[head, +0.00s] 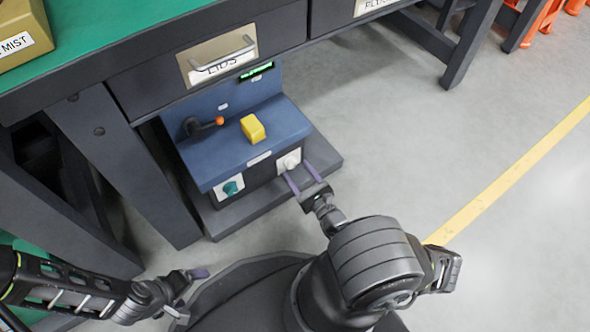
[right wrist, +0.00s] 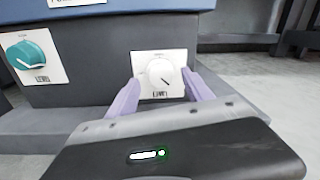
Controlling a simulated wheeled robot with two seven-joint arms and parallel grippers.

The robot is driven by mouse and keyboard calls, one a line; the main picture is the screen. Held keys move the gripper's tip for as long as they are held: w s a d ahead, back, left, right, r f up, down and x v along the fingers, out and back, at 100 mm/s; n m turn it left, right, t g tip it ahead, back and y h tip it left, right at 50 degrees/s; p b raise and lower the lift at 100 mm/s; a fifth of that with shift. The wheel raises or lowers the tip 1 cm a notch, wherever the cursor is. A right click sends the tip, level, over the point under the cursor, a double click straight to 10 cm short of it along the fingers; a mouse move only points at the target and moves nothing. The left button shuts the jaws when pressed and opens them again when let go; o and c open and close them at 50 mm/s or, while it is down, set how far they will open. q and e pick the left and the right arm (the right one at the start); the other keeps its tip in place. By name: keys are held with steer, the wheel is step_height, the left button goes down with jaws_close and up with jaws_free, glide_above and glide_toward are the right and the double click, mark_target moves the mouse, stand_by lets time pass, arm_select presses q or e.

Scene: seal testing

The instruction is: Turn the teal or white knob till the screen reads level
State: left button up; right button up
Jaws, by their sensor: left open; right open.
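A blue and dark machine (head: 215,155) stands under the workbench. Its front carries a teal knob (head: 230,188) on a white plate at the left and a white knob (head: 290,161) on a white plate at the right. Both also show in the right wrist view, the teal knob (right wrist: 30,62) and the white knob (right wrist: 160,74). My right gripper (head: 300,184) is open, its purple fingers pointing at the white knob, one on either side of it in the wrist view; contact cannot be told. A small green-lit screen (head: 257,71) is too small to read. My left gripper (head: 190,290) is open and empty, away from the machine.
A bench leg (head: 130,165) stands close on the left. The floor to the right is clear.

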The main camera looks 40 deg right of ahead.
mark_target(291, 163)
steer(key=shift+w, duration=1.2)
jaws_close()
